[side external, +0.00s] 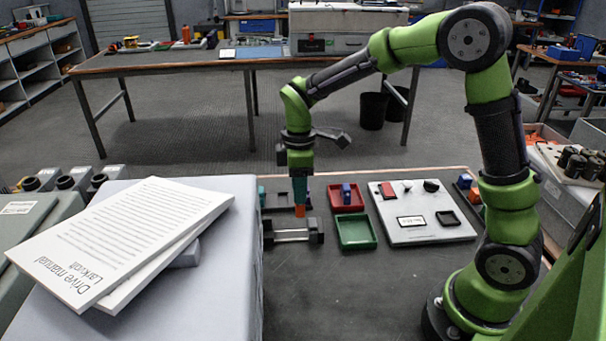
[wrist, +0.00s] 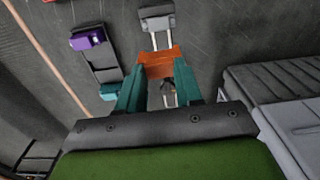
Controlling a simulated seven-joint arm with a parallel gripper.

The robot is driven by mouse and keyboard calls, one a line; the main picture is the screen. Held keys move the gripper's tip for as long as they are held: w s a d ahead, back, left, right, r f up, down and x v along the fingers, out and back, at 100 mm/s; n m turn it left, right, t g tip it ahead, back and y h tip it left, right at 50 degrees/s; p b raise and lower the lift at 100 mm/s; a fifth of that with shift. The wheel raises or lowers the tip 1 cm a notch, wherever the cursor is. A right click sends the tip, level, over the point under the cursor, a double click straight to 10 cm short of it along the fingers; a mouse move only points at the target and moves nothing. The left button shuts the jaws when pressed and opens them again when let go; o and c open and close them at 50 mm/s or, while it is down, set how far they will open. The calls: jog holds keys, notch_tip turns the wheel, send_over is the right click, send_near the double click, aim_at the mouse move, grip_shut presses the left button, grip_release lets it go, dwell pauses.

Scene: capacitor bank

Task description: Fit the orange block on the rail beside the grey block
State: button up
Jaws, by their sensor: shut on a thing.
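My gripper (wrist: 160,80) has its teal fingers shut on the orange block (wrist: 160,62). In the side view the orange block (side external: 300,211) hangs below the fingers, apparently a little above the rail (side external: 290,235). In the wrist view the block covers part of the rail (wrist: 155,42), whose bars show on both sides of it. The grey block (wrist: 157,18) sits towards the rail's far end, apart from the orange block. It shows as the grey block (side external: 315,230) at the rail's right in the side view. The fingers partly hide the rail's near end.
Another rail with a purple block (wrist: 88,38) and a teal block (wrist: 110,90) lies close by. A red tray (side external: 346,206), a green tray (side external: 357,232) and a white panel (side external: 415,230) stand to the right. A grey case with manuals (side external: 130,235) stands left.

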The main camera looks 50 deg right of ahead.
aim_at(301, 208)
jog(key=shift+s+f, duration=0.4)
jog(key=shift+f, duration=0.1)
jog(key=shift+w+f, duration=0.1)
jog(key=shift+f, duration=2.5)
jog(key=shift+f, duration=1.1)
jog(key=o, duration=1.1)
jog(key=shift+c, duration=0.2)
jog(key=shift+r, duration=0.15)
jog(key=shift+r, duration=3.9)
jog(key=shift+m, duration=0.3)
